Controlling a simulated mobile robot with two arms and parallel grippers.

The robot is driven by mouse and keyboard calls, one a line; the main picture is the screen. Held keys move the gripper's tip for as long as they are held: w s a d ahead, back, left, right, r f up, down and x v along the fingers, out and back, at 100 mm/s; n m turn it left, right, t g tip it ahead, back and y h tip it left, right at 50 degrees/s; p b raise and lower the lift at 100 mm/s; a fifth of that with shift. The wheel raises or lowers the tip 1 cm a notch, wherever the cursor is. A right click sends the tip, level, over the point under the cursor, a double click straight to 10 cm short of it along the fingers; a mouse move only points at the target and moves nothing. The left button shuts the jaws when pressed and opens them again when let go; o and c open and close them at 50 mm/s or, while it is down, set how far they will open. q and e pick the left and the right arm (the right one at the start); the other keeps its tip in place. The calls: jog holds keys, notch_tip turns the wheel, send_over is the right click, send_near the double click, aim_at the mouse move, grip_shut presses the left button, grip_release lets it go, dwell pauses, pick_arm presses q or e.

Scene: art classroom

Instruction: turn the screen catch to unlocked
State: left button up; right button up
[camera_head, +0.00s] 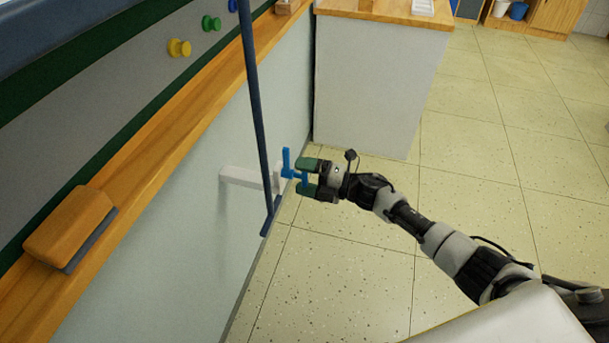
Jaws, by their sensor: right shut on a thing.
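The screen catch is a small blue handle (287,162) on a white bracket (240,177) that sticks out from the pale wall below the wooden ledge. One blue arm of the handle points up; another part reaches right into my gripper. My right gripper (309,178) comes in from the right with its green-padded fingers above and below the blue part, shut on it. A dark blue pole (255,110) hangs down in front of the bracket, just left of the handle, and hides part of the bracket. My left gripper does not show.
A wooden eraser (72,228) lies on the wooden ledge (150,130) at left. Yellow, green and blue pegs (179,48) sit on the board above. A white cabinet with a wooden top (375,80) stands behind my gripper. The tiled floor (360,270) is clear.

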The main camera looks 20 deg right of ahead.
jog(key=o, duration=1.2)
jog(key=shift+c, duration=0.2)
jog(key=shift+d, duration=0.1)
jog(key=v, duration=1)
jog(key=shift+s+d, duration=0.3)
